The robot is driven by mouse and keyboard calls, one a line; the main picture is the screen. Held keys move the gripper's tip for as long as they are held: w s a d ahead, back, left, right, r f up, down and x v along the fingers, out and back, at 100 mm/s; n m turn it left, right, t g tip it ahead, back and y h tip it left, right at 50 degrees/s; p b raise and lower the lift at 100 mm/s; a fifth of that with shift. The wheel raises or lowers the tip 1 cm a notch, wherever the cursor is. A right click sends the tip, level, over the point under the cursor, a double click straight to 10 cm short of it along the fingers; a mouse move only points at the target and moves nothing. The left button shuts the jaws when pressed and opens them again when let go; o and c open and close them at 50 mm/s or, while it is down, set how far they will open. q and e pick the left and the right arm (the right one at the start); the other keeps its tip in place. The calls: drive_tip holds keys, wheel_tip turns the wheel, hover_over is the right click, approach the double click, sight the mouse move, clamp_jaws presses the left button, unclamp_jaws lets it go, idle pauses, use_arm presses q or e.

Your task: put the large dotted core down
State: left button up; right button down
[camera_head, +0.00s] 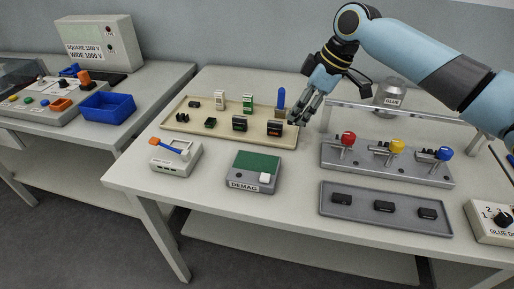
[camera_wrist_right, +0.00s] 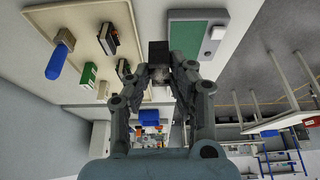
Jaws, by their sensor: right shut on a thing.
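My right gripper (camera_head: 301,114) is above the right end of the beige tray (camera_head: 172,129) in the head view. In the right wrist view its fingers (camera_wrist_right: 162,72) are shut on a dark block (camera_wrist_right: 158,49), the large dotted core by the look of the hold. Its dots cannot be made out, and the fingers hide its lower part. In the head view the held block is mostly hidden by the fingers. The core appears apart from the tray, but the exact gap cannot be told. My left gripper is in neither view.
The beige tray holds several small dark, green and white parts and a blue-handled tool (camera_head: 281,99). The DEMAG box (camera_head: 252,170) stands in front. A lever fixture (camera_head: 385,160) and a grey tray (camera_head: 350,215) are at right. Bare table lies between the DEMAG box and grey tray.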

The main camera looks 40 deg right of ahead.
drive_tip(key=p, duration=0.1)
hover_over(252, 161)
drive_tip(key=s+d, duration=0.1)
wheel_tip(252, 161, down, 6)
drive_tip(key=shift+s+r, duration=0.1)
wheel_tip(252, 161, down, 3)
drive_tip(key=shift+a+f+p, duration=0.1)
drive_tip(key=shift+f+p, duration=0.1)
drive_tip(key=shift+p, duration=0.2)
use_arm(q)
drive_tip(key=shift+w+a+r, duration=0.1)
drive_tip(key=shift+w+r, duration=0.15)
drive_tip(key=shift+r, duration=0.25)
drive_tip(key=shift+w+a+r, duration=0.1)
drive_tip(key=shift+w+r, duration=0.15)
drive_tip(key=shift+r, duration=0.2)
use_arm(e)
drive_tip(key=shift+f, duration=0.45)
drive_tip(key=c, duration=1.2)
unclamp_jaws()
drive_tip(key=v, duration=1.2)
